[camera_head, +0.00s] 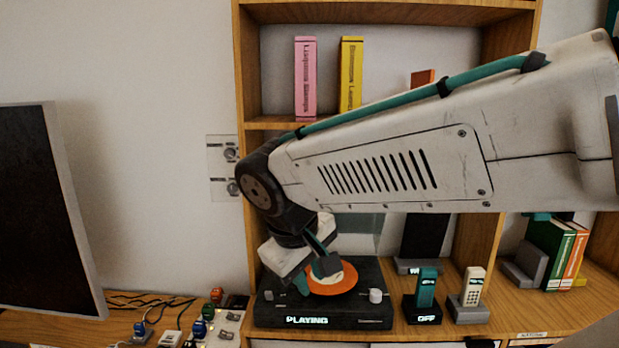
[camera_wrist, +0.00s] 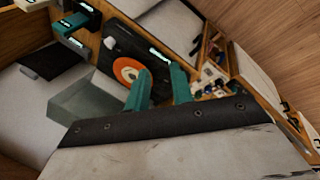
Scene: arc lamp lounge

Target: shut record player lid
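The black record player (camera_head: 270,312) sits on the wooden shelf, its front reading "PLAYING". An orange record (camera_head: 345,283) lies on it; it also shows in the wrist view (camera_wrist: 122,66). The see-through greenish lid stands raised at the player's back edge in the wrist view (camera_wrist: 80,103); in the head view a part of it (camera_head: 362,222) shows below my arm. My gripper (camera_head: 318,272) is over the player's left part in the head view. In the wrist view its two teal fingers (camera_wrist: 160,85) are apart with nothing between them. Contact with the player or lid cannot be told.
A teal handset (camera_head: 427,287) and a cream handset (camera_head: 473,287) stand in cradles right of the player. Small coloured knobs and cables (camera_head: 205,320) lie to the left. A dark screen (camera_head: 40,210) stands far left. Shelf uprights flank the player, with books above.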

